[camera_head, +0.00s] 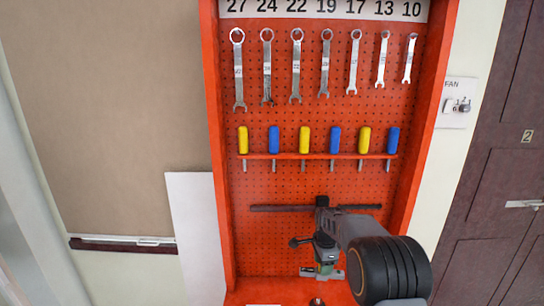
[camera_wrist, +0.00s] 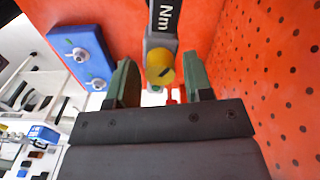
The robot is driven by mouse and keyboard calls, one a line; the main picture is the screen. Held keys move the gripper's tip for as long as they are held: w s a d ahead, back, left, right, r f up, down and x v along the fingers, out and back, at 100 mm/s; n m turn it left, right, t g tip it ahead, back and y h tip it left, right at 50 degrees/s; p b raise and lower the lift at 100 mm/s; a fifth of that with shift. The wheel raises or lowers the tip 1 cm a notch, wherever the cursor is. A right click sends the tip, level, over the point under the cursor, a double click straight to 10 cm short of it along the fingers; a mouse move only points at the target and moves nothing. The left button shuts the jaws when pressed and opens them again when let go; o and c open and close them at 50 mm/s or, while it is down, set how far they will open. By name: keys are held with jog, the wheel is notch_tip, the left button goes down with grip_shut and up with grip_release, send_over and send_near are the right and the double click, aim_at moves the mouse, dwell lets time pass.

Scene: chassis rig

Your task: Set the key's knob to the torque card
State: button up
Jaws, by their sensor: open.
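In the wrist view, a grey key (camera_wrist: 161,43) marked "Nm" hangs down from the top edge. Its round yellow knob (camera_wrist: 160,67) is at its lower end. The green fingers of my gripper (camera_wrist: 161,82) are apart, one on each side of the knob, with visible gaps; the depth between them is unclear. In the head view, my gripper (camera_head: 326,268) is low in front of the orange pegboard, and my arm partly covers that area. The key is not clearly made out there. The knob's setting cannot be read. No torque card is clearly recognisable.
Several wrenches (camera_head: 296,68) hang above a rack of yellow and blue screwdrivers (camera_head: 304,140) on the pegboard (camera_head: 280,115). A dark horizontal bar (camera_head: 275,208) crosses the board near my arm. The wrist view shows a blue box (camera_wrist: 82,52) with two round knobs at left.

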jog(key=shift+r, duration=0.1)
dwell(0.5)
jog(key=shift+r+p, duration=2.15)
jog(key=shift+r, duration=0.8)
jog(key=shift+f+n, duration=0.1)
jog(key=shift+n, duration=0.8)
jog(key=s+r+n+t, duration=0.1)
jog(key=s+r+n, duration=0.2)
jog(key=s, duration=0.6)
jog(key=s+r+n+t+b, duration=0.1)
jog(key=s+r+n+t, duration=0.1)
jog(key=s+n, duration=0.4)
jog(key=s+r+n+t+b, duration=0.1)
jog(key=s+r+n, duration=0.3)
jog(key=s, duration=0.9)
jog(key=shift+r+n+t, duration=0.3)
jog(key=shift+n+t, duration=0.1)
jog(key=shift+n, duration=0.2)
